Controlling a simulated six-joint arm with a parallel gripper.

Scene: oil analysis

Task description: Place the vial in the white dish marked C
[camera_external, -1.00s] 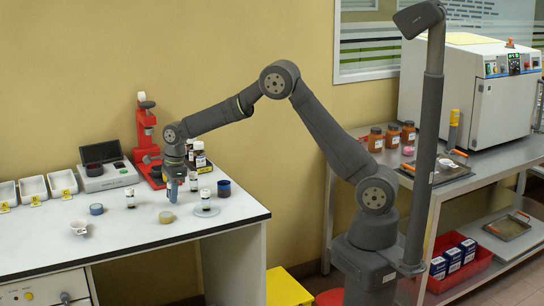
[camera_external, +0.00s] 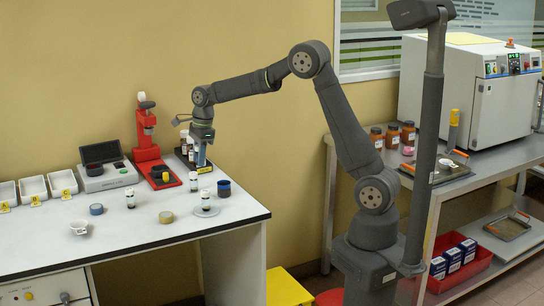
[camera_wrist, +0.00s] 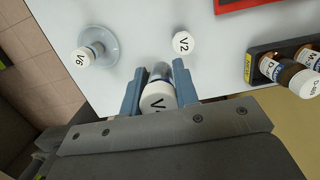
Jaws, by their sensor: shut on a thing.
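My gripper (camera_external: 203,160) points down, raised above the back right of the white table. In the wrist view my gripper (camera_wrist: 160,95) is shut on a vial (camera_wrist: 160,100) with a white cap; its label starts with V, and the rest is cut off. Three white dishes stand in a row at the far left: a left one (camera_external: 5,191), a middle one (camera_external: 33,186) and a right one (camera_external: 62,180). Each has a yellow tag in front; the letters are too small to read surely. My gripper is far to their right.
Vial V2 (camera_wrist: 183,42) stands on the table; vial V6 (camera_wrist: 83,55) stands on a round glass plate.

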